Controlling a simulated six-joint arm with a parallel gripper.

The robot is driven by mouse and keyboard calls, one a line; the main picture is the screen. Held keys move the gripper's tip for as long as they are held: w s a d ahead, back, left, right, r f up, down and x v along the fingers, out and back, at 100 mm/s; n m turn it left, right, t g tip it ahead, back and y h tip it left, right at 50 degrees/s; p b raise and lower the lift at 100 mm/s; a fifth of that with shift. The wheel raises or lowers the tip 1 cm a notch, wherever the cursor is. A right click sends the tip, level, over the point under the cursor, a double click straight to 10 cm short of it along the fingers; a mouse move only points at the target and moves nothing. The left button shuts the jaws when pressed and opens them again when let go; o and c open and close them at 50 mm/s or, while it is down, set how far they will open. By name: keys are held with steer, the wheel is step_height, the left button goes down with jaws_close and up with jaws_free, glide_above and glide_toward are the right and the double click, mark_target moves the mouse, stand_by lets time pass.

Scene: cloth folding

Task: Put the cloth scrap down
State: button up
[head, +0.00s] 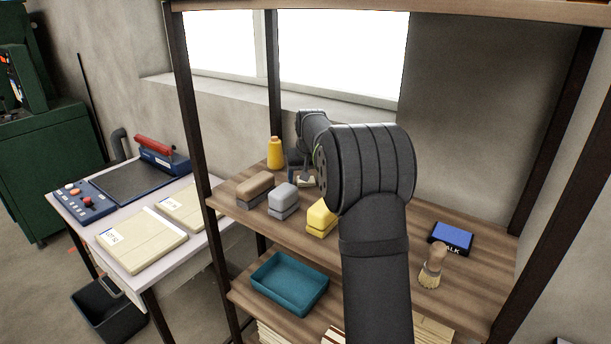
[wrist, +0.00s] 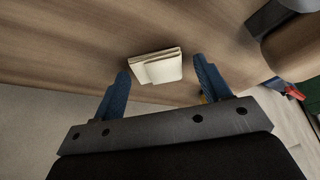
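The cloth scrap (wrist: 158,68) is a small folded cream piece. In the wrist view it is on the wooden shelf (wrist: 60,40), beyond and between my fingertips. My gripper (wrist: 161,75) has its two blue fingers spread apart, with a gap showing on each side of the scrap. In the head view my gripper (head: 303,176) is low over the back of the upper shelf (head: 400,235), partly hidden by my arm. A cream bit of the scrap (head: 306,180) shows there beside it.
Brown (head: 254,190), grey (head: 283,200) and yellow (head: 321,217) blocks stand along the shelf's front left. A yellow bottle (head: 275,153) is left of my gripper. A brush (head: 432,266) and blue-topped box (head: 451,238) sit right. A teal tray (head: 290,283) is below.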

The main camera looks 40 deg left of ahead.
steer(key=shift+o, duration=1.1)
steer(key=shift+r, duration=0.25)
steer(key=v, duration=1.1)
steer(key=shift+s+r, duration=0.15)
steer(key=shift+r, duration=0.2)
steer(key=shift+d, duration=0.1)
